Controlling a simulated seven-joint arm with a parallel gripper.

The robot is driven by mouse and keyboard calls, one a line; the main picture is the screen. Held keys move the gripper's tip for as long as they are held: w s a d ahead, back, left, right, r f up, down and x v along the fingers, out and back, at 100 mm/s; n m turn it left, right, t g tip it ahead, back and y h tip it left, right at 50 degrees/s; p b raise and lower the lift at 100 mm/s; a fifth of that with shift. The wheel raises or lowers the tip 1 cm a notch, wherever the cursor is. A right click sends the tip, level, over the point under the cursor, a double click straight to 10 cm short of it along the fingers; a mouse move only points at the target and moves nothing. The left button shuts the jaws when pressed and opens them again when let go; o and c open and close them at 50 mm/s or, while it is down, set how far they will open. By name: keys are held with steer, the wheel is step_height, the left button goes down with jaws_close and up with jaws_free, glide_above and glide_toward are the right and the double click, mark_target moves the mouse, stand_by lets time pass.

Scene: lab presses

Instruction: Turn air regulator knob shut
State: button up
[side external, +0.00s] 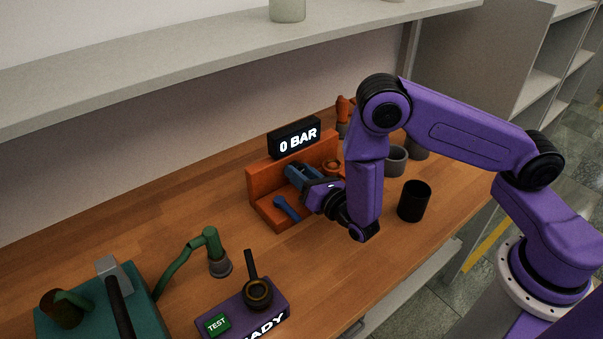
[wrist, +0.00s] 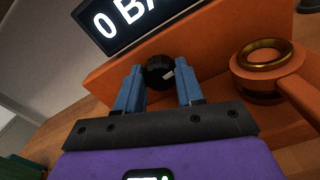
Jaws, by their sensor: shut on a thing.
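The air regulator knob (wrist: 160,73) is a round black knob with a small light mark, on the front of an orange stand (wrist: 222,40). In the wrist view the two blue fingers of my gripper (wrist: 160,85) are on either side of it, shut on it. In the side view my gripper (side external: 290,172) reaches the orange stand (side external: 262,180) from the front right, and the knob is hidden there. A black display (side external: 294,138) on top of the stand reads "0 BAR"; part of it shows in the wrist view (wrist: 125,20).
An orange piece with a brass ring (wrist: 262,54) sits right of the knob. A black cup (side external: 414,201) and grey cups (side external: 396,160) stand at the right. A purple box (side external: 243,313) with a green TEST button, a green lamp-like arm (side external: 205,243) and a teal machine (side external: 85,322) stand at front left.

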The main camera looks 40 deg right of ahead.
steer(key=n, duration=0.4)
steer(key=shift+a+n, duration=0.1)
steer(key=shift+n, duration=1.7)
steer(key=o, duration=1)
steer(key=shift+o, duration=0.2)
steer(key=shift+n, duration=0.3)
steer(key=s, duration=1.6)
steer(key=shift+s+a, duration=0.1)
steer(key=shift+s, duration=0.65)
